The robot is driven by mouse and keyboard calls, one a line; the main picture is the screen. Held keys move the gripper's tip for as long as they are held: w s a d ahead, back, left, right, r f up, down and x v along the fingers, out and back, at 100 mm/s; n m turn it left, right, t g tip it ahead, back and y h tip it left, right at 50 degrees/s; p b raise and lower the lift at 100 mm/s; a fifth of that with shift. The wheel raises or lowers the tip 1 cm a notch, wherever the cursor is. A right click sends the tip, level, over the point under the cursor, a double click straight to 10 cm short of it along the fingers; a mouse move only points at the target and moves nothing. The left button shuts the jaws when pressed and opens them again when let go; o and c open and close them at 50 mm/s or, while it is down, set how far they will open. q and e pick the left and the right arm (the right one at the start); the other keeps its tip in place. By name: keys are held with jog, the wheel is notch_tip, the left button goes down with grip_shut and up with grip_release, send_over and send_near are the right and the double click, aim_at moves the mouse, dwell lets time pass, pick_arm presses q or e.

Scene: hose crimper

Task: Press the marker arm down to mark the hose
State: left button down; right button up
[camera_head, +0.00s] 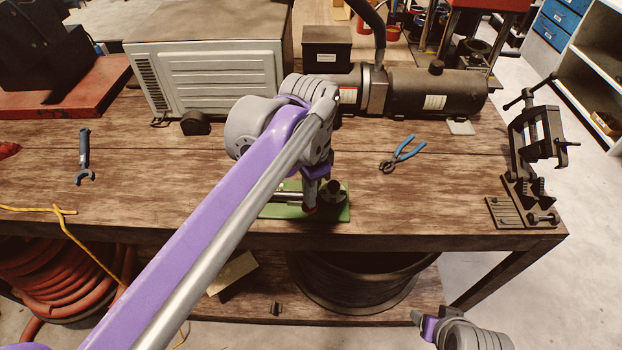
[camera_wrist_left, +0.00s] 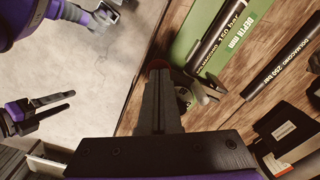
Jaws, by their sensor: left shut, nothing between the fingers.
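The marking fixture has a green base (camera_head: 335,212) near the front edge of the bench, and its green plate marked "DEPTH mm" (camera_wrist_left: 232,35) shows in the left wrist view. A dark hose marked "150 bar" (camera_wrist_left: 215,35) lies along that plate. My left gripper (camera_head: 312,207) is over the fixture, pointing down, shut and empty. In the left wrist view its closed fingers (camera_wrist_left: 159,80) cover part of the fixture. A round red part (camera_wrist_left: 157,64) shows just beyond the tips; contact is unclear. The marker arm is mostly hidden. My right gripper (camera_wrist_left: 62,101) is off the bench, fingers apart.
Blue-handled pliers (camera_head: 403,155) lie right of the fixture, and a black clamp stand (camera_head: 535,150) stands at the right corner. A wrench (camera_head: 84,158) lies at the left. A pump motor (camera_head: 435,92) and a grey cabinet (camera_head: 205,75) stand behind. Bare wood surrounds the fixture.

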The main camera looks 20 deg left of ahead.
pick_arm(q)
notch_tip(320, 180, up, 13)
jog(key=p, duration=0.7)
jog(key=shift+f, duration=0.15)
pick_arm(e)
jog(key=w+r+t, duration=0.1)
jog(key=w+r, duration=0.3)
jog(key=r, duration=0.6)
jog(key=shift+w+r, duration=0.15)
jog(key=shift+w, duration=0.05)
jog(key=shift+s, duration=0.15)
pick_arm(q)
jog(key=s+a+f+n+t, duration=0.3)
jog(key=s+f+n, duration=0.1)
jog(key=f, duration=0.4)
jog(key=s+a+f+n+t, duration=0.3)
jog(key=s+f+n, duration=0.2)
jog(key=f, duration=0.4)
jog(key=shift+a+f, duration=0.25)
jog(key=shift+f, duration=0.05)
